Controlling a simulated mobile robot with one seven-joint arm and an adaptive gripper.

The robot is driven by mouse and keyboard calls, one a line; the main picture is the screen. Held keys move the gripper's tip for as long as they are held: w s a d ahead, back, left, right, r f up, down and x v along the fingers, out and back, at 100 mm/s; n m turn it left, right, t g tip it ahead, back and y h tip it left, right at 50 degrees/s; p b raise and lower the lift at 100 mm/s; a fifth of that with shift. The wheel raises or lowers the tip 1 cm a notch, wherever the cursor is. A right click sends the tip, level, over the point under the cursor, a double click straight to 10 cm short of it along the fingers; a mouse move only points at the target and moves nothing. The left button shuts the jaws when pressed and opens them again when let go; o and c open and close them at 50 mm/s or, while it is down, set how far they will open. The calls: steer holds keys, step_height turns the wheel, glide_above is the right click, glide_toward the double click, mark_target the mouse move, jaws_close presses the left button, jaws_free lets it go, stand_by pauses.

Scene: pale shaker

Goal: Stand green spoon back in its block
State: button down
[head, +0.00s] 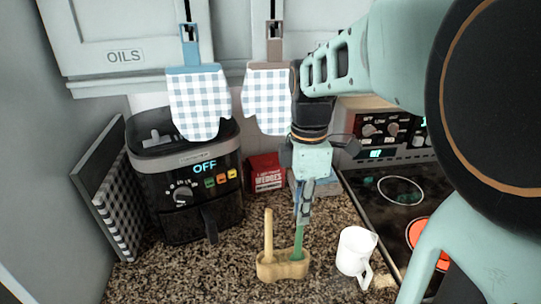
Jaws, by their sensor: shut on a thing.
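The wooden block (283,270) stands on the speckled counter near the bottom middle of the head view. A pale wooden utensil (268,236) stands upright at its left side. The green spoon (298,242) is upright over the right side of the block, its lower end at or in the block's top. I cannot tell how deep it sits. My gripper (303,215) points down above the block and is shut on the upper part of the green spoon. The gripper hides the spoon's top.
A white jug (355,252) stands close right of the block. A black air fryer (185,180) is at the left, and a red packet (266,173) is behind. The stove (396,194) with a glowing orange ring is at the right. Oven mitts (199,102) hang above.

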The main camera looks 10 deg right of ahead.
steer(key=shift+f, duration=0.1)
steer(key=c, duration=1.8)
jaws_free()
steer(key=shift+c, duration=0.2)
